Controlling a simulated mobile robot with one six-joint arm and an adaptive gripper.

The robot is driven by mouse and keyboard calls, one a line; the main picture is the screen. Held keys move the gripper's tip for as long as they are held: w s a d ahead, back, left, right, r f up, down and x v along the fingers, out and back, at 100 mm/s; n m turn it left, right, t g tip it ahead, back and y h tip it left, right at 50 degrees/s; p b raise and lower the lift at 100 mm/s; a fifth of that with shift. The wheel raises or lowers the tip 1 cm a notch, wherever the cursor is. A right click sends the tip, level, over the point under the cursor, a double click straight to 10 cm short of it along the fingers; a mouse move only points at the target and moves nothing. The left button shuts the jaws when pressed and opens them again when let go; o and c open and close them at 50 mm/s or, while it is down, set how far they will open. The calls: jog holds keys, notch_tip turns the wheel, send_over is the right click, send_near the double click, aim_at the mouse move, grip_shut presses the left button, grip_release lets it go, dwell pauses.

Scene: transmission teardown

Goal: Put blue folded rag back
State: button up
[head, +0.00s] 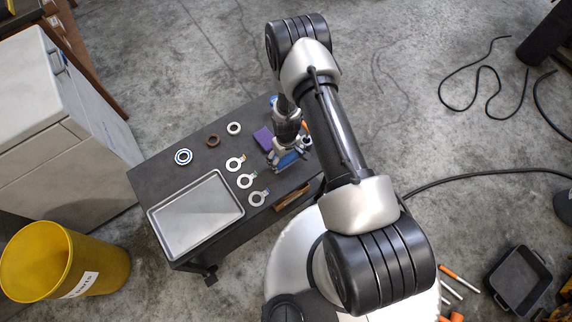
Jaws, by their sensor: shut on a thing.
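The blue folded rag (289,160) shows under my gripper (287,152) at the right part of the dark workbench top (185,160). My gripper points down and is shut on the rag, with part of the rag showing at its front. The gripper and arm hide the rest of the rag. I cannot tell whether the rag touches the bench top. A purple block-like thing (263,138) lies just left of the gripper.
Several tagged metal rings (245,181) lie left of the gripper. An empty metal tray (168,232) fills the front left corner. A yellow bin (88,285) stands on the floor.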

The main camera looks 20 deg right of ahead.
aim_at(286, 163)
jog(key=shift+f+b, duration=0.7)
jog(key=shift+f, duration=1.55)
jog(key=shift+f, duration=0.15)
jog(key=o, duration=1)
jog(key=shift+c, duration=0.2)
